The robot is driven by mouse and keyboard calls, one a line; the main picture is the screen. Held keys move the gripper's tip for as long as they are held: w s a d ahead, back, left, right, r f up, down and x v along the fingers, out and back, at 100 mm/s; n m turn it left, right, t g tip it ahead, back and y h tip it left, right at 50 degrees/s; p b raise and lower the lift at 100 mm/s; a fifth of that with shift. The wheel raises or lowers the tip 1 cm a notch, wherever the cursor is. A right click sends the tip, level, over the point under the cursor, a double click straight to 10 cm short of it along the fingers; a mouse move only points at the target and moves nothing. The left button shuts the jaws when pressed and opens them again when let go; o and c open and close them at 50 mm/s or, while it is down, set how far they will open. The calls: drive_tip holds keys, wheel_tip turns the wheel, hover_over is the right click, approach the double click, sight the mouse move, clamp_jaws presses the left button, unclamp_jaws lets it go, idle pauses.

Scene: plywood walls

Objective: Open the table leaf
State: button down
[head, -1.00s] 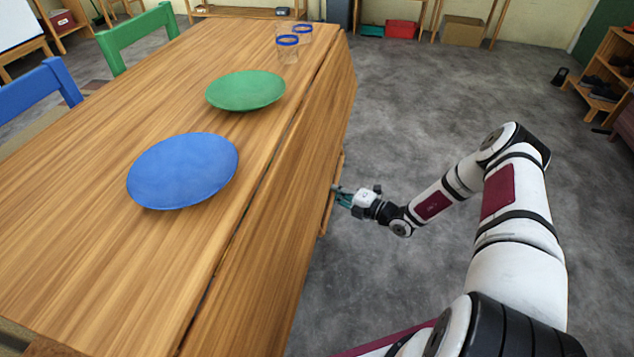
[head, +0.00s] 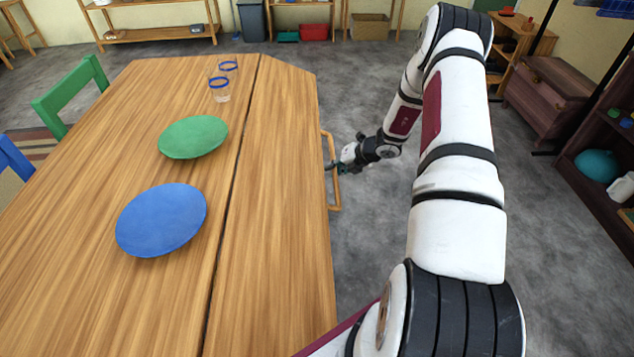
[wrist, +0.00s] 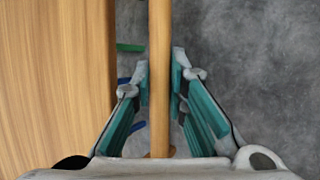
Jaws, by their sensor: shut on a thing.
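The table leaf (head: 283,200) is the wooden flap along the right side of the table. In the head view it lies about level with the fixed table top (head: 100,240), with a dark seam between them. A wooden bar handle (head: 334,190) sticks out from the leaf's outer edge. My gripper (head: 337,167) is at this handle, beyond the leaf's edge. In the wrist view my gripper (wrist: 160,75) has its teal-padded fingers on both sides of the handle bar (wrist: 160,110). The leaf (wrist: 55,80) fills the left of that view.
A blue plate (head: 162,220), a green plate (head: 193,137) and two blue-rimmed glasses (head: 220,90) stand on the fixed top. Chairs (head: 75,95) are at the left. Open grey floor (head: 365,240) lies right of the leaf. A wooden chest (head: 550,95) stands farther right.

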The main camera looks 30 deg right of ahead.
wheel_tip(320, 180, up, 13)
drive_tip(key=s+d+g+h+p, duration=0.1)
drive_tip(key=d+g+h+p, duration=0.1)
drive_tip(key=p, duration=0.4)
drive_tip(key=shift+d+r+n+h+p, duration=0.2)
drive_tip(key=shift+n+h+p, duration=0.1)
drive_tip(key=shift+h, duration=0.2)
drive_tip(key=c, duration=1.6)
unclamp_jaws()
drive_tip(key=shift+r, duration=0.15)
drive_tip(key=shift+o, duration=0.2)
drive_tip(key=shift+a, duration=0.1)
drive_tip(key=v, duration=1.1)
drive_tip(key=shift+s+r, duration=0.3)
